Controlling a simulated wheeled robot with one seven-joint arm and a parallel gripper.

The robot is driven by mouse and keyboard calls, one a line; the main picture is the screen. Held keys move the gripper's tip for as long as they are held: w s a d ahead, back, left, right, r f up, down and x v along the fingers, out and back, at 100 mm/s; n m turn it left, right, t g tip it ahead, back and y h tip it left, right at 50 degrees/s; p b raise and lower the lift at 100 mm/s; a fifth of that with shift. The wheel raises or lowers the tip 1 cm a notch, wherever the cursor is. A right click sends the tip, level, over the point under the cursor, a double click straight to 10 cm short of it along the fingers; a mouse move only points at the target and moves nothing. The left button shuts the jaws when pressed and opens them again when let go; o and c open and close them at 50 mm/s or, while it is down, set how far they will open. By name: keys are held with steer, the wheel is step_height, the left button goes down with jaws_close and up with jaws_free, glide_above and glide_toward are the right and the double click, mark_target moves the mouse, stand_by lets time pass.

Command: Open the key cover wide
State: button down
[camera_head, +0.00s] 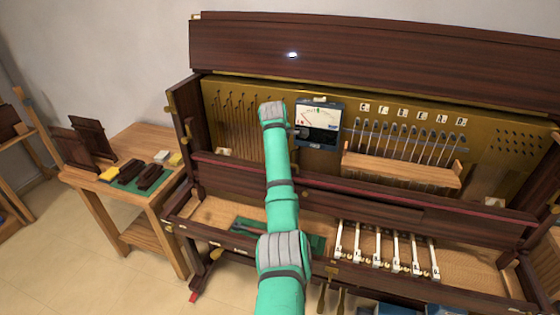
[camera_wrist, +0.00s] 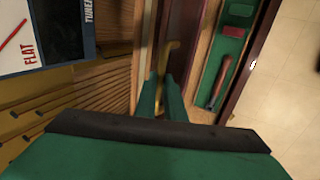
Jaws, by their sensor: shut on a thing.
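The key cover looks to be the long dark wooden board with a red strip (camera_head: 400,203) across the piano front, above the white keys (camera_head: 385,250). It stands raised and the keys below it are uncovered; how wide it is open is hard to tell. My gripper (camera_wrist: 161,88) shows in the wrist view with its two green fingers shut on a brass handle (camera_wrist: 168,52) beside dark wood. In the head view my own arm hides the gripper and the handle.
A tuner box (camera_head: 319,123) and a wooden rack (camera_head: 402,170) stand above the board. A small wooden side table (camera_head: 150,140) stands at left.

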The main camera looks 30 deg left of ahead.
steer(key=shift+w+d+r, duration=0.15)
steer(key=shift+w+r, duration=0.25)
steer(key=shift+w, duration=0.1)
steer(key=c, duration=1.9)
jaws_free()
steer(key=shift+w+f, duration=0.1)
steer(key=shift+f, duration=0.1)
steer(key=shift+o, duration=0.2)
steer(key=shift+s+r, duration=0.15)
steer(key=shift+s, duration=0.1)
steer(key=a+v, duration=0.1)
steer(key=v, duration=0.9)
steer(key=shift+s+d, duration=0.25)
steer(key=shift+d, duration=0.15)
steer(key=shift+r, duration=0.1)
